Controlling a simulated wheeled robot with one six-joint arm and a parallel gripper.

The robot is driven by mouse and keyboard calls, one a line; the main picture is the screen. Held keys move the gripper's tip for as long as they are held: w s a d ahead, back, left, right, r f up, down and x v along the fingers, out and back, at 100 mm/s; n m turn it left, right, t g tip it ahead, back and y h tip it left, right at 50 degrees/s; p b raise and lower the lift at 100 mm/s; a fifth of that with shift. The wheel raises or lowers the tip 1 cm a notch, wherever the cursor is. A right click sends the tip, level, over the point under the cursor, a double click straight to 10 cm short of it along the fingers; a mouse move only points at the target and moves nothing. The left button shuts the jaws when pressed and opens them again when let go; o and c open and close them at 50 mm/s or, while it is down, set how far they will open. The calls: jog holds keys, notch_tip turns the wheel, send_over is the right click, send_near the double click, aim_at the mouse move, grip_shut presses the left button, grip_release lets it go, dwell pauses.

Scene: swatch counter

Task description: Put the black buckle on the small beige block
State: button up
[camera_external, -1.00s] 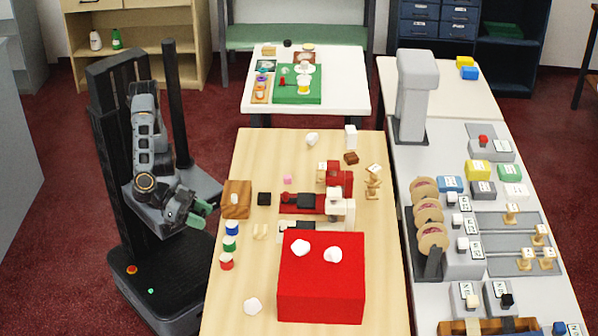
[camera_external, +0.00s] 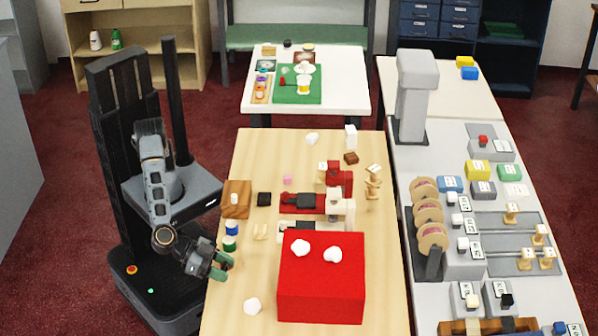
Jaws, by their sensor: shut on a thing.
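The fingers hide most of that jar. A small black piece (camera_external: 264,199), which looks like the black buckle, lies on the table to the right of the wooden block, apart from my gripper. Small beige pieces (camera_external: 260,232) lie below it, and a small beige block (camera_external: 374,170) sits on top of a stack at the right. I cannot tell which beige piece is the task's block.
A big red box (camera_external: 322,285) with white lumps on it fills the near table. Blue (camera_external: 231,228) and green (camera_external: 230,243) jars stand just beyond my gripper.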

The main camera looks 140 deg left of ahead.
aim_at(227, 287)
jog(key=shift+w+d+f+b, duration=0.1)
jog(key=shift+w+f+b, duration=0.15)
jog(key=shift+f, duration=0.4)
jog(key=shift+w+f+b, duration=0.15)
jog(key=shift+w+f, duration=0.1)
jog(key=shift+f, duration=0.35)
jog(key=shift+f+b, duration=0.45)
jog(key=shift+f, duration=0.2)
jog(key=shift+f+b, duration=0.3)
jog(key=shift+b, duration=0.25)
jog(key=o, duration=0.9)
jog(key=shift+r, duration=0.1)
jog(key=p, duration=0.3)
jog(key=shift+r, duration=0.3)
jog(key=b+v, duration=0.1)
jog(key=v, duration=1.1)
jog(key=shift+s+d+f, duration=0.15)
jog(key=shift+s+d, duration=0.05)
jog(key=shift+s+d+r, duration=0.2)
jog(key=shift+s+d, duration=0.05)
jog(key=shift+s, duration=0.15)
jog(key=shift+c, duration=1.1)
jog(key=shift+s, duration=0.1)
jog(key=c, duration=0.4)
